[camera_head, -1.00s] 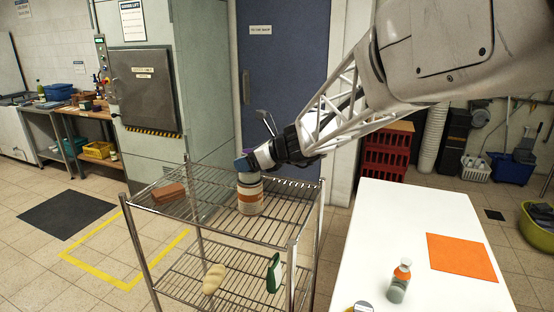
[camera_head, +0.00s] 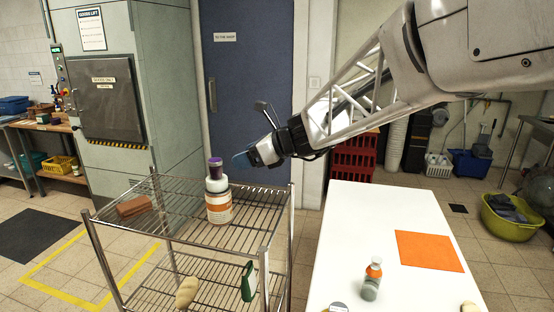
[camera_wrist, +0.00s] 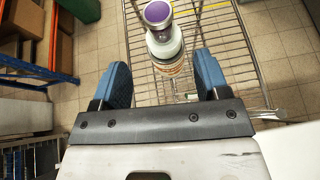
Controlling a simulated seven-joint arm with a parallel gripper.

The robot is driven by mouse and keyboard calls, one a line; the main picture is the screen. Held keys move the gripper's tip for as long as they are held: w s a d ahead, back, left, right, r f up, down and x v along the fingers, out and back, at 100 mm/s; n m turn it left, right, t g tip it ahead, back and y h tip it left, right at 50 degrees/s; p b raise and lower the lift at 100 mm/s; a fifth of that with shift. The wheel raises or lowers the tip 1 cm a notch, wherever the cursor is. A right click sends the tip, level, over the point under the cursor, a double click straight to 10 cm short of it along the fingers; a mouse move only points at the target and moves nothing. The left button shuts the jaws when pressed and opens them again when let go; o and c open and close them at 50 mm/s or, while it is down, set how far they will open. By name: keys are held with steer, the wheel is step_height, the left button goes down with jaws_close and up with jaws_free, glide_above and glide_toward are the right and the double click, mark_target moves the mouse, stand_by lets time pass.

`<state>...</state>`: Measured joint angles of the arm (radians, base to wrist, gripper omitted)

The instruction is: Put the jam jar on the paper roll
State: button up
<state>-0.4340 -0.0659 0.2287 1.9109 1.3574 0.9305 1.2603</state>
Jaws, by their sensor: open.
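The jam jar, pale with a purple lid (camera_head: 216,165), appears to stand upright on a white cylinder with an orange band, seemingly the paper roll (camera_head: 219,207). The roll stands on the upper wire shelf. In the wrist view, the purple lid (camera_wrist: 157,12) and the roll's label (camera_wrist: 173,66) show beyond and between my blue fingers. My gripper (camera_head: 238,158) is open and empty, to the right of the jar near lid height, with a gap between them. The wrist view shows its two fingers spread apart (camera_wrist: 162,68). The contact between jar and roll is hard to make out.
A brown brick-like block (camera_head: 134,205) lies on the upper shelf (camera_head: 185,240). A beige item (camera_head: 187,292) and a green item (camera_head: 249,281) are on the lower shelf. The white table (camera_head: 345,225) at right holds a bottle (camera_head: 372,279) and an orange mat (camera_head: 429,251).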

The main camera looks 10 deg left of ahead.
steer(key=shift+d+r, duration=0.3)
steer(key=shift+d, duration=0.3)
steer(key=shift+s+d, duration=0.1)
stand_by(0.4)
steer(key=s+d+f+n+h, duration=0.4)
steer(key=s+d+n, duration=0.2)
steer(key=s+d, duration=0.4)
steer(key=s+d+f+n+t+h, duration=0.1)
steer(key=s+d+f+n+h, duration=0.3)
steer(key=s+d, duration=0.6)
steer(key=s+d+f+n+h, duration=0.3)
steer(key=s+d+n+h, duration=0.2)
steer(key=d, duration=1.7)
steer(key=s+n, duration=0.3)
steer(key=s, duration=0.2)
steer(key=shift+s+d+f+n, duration=0.15)
steer(key=shift+s+f+n, duration=0.15)
steer(key=shift+f+n, duration=0.1)
